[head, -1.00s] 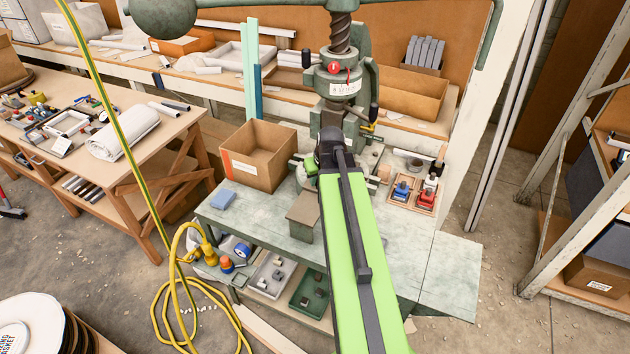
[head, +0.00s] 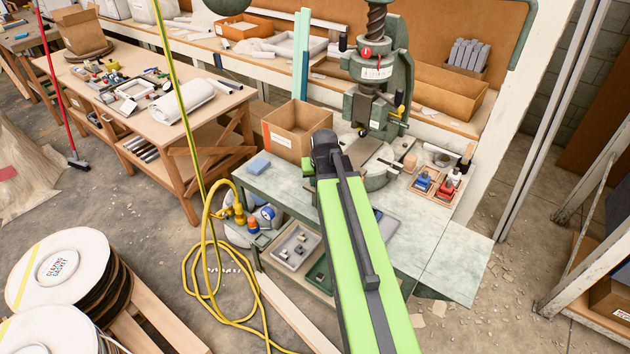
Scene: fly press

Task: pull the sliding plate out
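The green fly press (head: 378,72) stands at the back of the pale green bench (head: 290,190). A flat grey-brown plate (head: 362,152) shows at the press's base, just right of my arm; I cannot tell for sure that it is the sliding plate. My gripper (head: 312,170) is at the far end of my green arm, over the bench, left of the press base and in front of the cardboard box. The arm hides its fingers and the part of the bench beneath, so I cannot see whether it is open or touching anything.
A wooden tray with red and blue items (head: 434,186) is at right. A yellow hose (head: 205,260) hangs and coils at the bench's left. The bench's front right is bare.

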